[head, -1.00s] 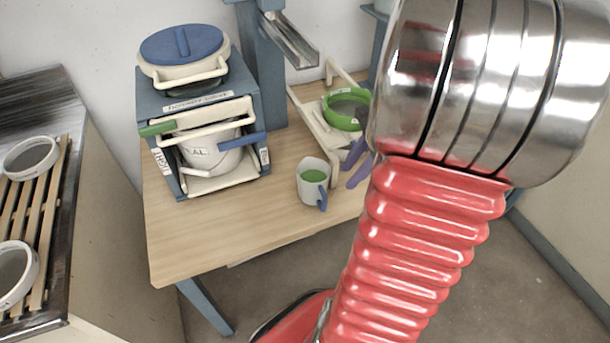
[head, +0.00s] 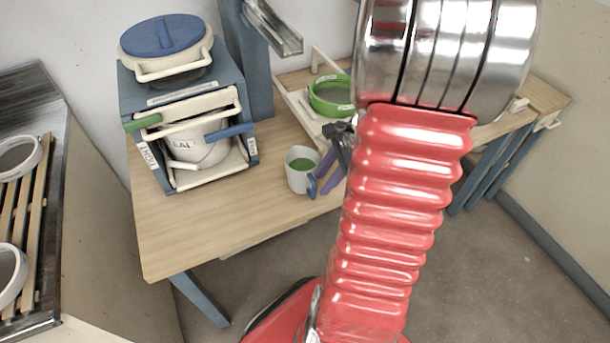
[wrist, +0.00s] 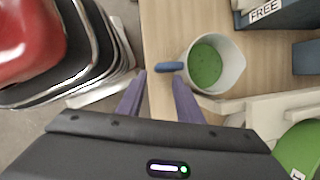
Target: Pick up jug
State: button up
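The jug (head: 300,178) is a small white cup with a blue handle and green liquid inside. It stands upright near the front edge of the wooden table. In the wrist view the jug (wrist: 236,66) is at upper centre, and its blue handle (wrist: 169,66) points left. My gripper (head: 322,178) has purple fingers and is beside the jug on its handle side. In the wrist view my gripper (wrist: 160,76) is open, with the handle just beyond and across the gap between the fingertips. Nothing is held.
A blue frame (head: 248,120) with a white bucket (head: 198,150) stands left of the jug. A green ring-shaped sieve (head: 330,108) sits on a cream rack behind it. The table (head: 200,225) is bare in front and left of the jug. A slatted rack (head: 30,215) lies far left.

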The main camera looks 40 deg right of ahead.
jog(key=shift+f, duration=0.25)
jog(key=shift+x, duration=2.5)
jog(key=shift+s+a, duration=0.15)
jog(key=shift+c, duration=0.5)
grip_shut()
jog(key=shift+s+a+f, duration=0.1)
